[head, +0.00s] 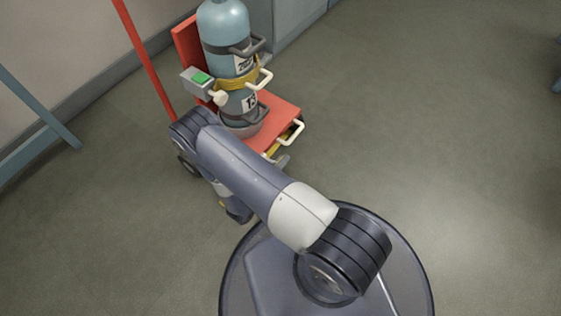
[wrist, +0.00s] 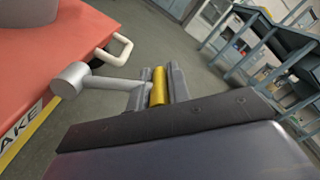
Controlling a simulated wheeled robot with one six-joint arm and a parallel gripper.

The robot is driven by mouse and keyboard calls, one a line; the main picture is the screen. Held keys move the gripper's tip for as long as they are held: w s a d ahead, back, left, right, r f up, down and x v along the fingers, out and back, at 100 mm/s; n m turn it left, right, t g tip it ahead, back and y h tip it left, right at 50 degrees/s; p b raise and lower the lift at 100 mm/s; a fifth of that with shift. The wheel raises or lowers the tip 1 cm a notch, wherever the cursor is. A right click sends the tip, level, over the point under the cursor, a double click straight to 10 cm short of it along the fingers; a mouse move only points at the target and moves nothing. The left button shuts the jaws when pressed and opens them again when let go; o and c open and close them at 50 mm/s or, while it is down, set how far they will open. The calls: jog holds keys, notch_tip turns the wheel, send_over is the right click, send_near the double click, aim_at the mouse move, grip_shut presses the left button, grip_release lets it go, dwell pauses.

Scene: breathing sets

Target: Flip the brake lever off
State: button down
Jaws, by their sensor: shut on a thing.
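The brake lever (wrist: 110,83) is a pale grey arm with a round hub at the red trolley's edge, beside a yellow label of which "AKE" is readable. It reaches right to a yellow grip (wrist: 158,86). My gripper (wrist: 161,88) has its two grey fingers on either side of this grip and is shut on it. In the head view my arm covers much of the trolley's near side, and the hold on the lever cannot be made out there.
The red trolley (head: 283,115) carries a blue-grey cylinder (head: 224,24) with straps and several handles. A grey box with a green button (head: 201,77) sits at its left. A red pole and blue frame stand at left.

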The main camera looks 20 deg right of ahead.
jog(key=shift+r, duration=0.1)
jog(key=c, duration=1.3)
grip_release()
jog(key=p+v, duration=0.2)
jog(key=v, duration=0.8)
jog(key=shift+s+a+p, duration=0.2)
jog(key=shift+a+p, duration=0.1)
jog(key=shift+a, duration=0.05)
jog(key=shift+w+d, duration=0.1)
jog(key=shift+b+x, duration=1.3)
jog(key=shift+x, duration=4)
